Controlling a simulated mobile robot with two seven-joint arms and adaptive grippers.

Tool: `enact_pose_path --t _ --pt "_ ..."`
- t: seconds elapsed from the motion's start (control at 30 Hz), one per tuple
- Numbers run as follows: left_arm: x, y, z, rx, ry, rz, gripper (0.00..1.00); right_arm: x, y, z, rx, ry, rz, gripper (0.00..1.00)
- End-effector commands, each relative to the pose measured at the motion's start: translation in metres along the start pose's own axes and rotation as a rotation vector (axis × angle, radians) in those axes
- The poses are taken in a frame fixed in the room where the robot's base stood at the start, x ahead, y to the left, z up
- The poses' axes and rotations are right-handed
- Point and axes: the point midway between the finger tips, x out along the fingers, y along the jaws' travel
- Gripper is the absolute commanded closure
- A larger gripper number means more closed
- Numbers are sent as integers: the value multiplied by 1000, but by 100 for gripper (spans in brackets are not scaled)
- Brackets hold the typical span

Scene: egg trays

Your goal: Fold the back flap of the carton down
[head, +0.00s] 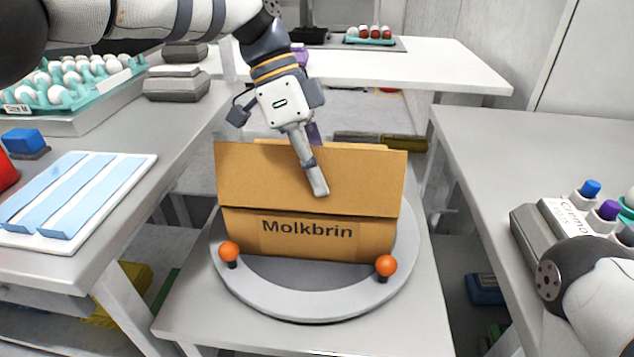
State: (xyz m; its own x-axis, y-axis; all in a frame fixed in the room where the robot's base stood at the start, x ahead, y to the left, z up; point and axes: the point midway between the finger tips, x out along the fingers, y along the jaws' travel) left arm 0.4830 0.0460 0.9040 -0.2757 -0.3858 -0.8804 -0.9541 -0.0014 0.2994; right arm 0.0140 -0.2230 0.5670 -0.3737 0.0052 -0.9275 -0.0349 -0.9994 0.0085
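The brown cardboard carton (370,238), marked "Molkbrin", stands on a round grey turntable (310,304). A wide flap (255,180) on the side nearest me stands up from its front edge and hides the carton's inside. A thin strip of cardboard (365,146) shows just above and behind that flap; I cannot tell whether it is the back flap. My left gripper (318,189) reaches down from above, with one finger in front of the near flap. A purple part shows behind this finger, so its opening is unclear. My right gripper is out of view; only my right arm shows at the lower right.
Two orange knobs (386,265) stand on the turntable's near rim. A table with an egg tray (58,95) and a blue-striped board (70,198) is at left. A right table (480,150) holds bottles with blue and purple caps. A white table stands behind.

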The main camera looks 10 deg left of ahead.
Motion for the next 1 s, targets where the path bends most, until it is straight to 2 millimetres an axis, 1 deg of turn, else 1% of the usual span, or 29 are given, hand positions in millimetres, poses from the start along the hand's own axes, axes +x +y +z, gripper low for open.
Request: enact_pose_path --t 0.03,0.27,0.3,0.37,0.67,0.77,0.9,1.0 --pt "3 0 2 -1 -5 7 100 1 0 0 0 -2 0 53" --pt "2 0 1 -1 -6 5 100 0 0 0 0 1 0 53" --pt "2 0 1 -1 -6 5 91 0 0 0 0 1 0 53" --pt "2 0 1 -1 -6 5 78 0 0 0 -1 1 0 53" --pt "-1 0 0 0 -3 1 77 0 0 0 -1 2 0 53" --pt "-15 -1 0 -1 -2 -3 77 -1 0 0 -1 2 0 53" --pt "-47 -1 0 0 -3 -3 77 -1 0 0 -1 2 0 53" --pt "-63 -1 0 -1 -3 0 77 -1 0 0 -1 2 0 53"
